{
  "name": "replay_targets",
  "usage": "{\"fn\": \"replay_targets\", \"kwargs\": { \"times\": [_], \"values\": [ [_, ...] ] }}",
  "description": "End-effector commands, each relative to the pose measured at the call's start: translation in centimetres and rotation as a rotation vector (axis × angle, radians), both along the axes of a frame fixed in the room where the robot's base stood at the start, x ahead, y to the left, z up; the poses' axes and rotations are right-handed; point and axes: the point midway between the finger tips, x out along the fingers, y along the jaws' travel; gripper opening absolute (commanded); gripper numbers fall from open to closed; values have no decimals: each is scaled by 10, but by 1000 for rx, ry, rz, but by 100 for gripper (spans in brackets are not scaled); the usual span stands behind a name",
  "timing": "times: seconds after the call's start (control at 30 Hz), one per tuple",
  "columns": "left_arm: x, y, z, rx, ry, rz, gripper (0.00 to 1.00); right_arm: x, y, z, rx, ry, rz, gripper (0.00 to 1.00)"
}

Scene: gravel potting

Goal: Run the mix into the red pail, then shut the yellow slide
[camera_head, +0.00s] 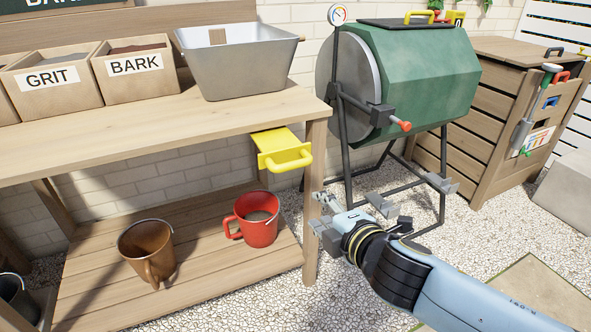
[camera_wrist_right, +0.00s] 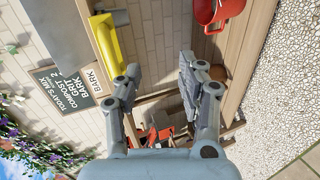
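The yellow slide (camera_head: 283,150) sticks out from under the bench's front edge, below the grey metal tub (camera_head: 238,72); its plate and handle show. The red pail (camera_head: 262,233) stands upright on the lower shelf, below and slightly left of the slide, with grey-brown material visible inside. My right gripper (camera_head: 322,210) is right of the red pail, beside the bench leg, apart from pail and slide. In the right wrist view its fingers (camera_wrist_right: 160,72) are spread with nothing between them; the yellow slide (camera_wrist_right: 106,42) and red pail (camera_wrist_right: 207,12) also show there. My left gripper is out of view.
A brown pail (camera_head: 135,240) stands left of the red one on the shelf. Boxes marked GRIT (camera_head: 52,92) and BARK (camera_head: 143,80) sit on the bench. The bench leg (camera_head: 316,200) stands between shelf and gripper. A green drum (camera_head: 425,75) on a frame is behind the gripper.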

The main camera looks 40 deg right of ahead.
Motion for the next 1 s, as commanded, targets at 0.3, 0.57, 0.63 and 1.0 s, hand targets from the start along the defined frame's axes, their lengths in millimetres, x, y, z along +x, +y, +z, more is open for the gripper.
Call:
{"fn": "replay_targets", "kwargs": {
  "times": [0.3,0.57,0.63,1.0],
  "values": [
    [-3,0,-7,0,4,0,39,11,3,64,-74,-123,32,40],
    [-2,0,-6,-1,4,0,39,58,-8,55,-73,-123,31,40],
    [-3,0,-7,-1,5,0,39,71,-11,51,-72,-124,32,40],
    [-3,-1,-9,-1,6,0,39,105,-19,42,-71,-120,32,40]
  ]
}}
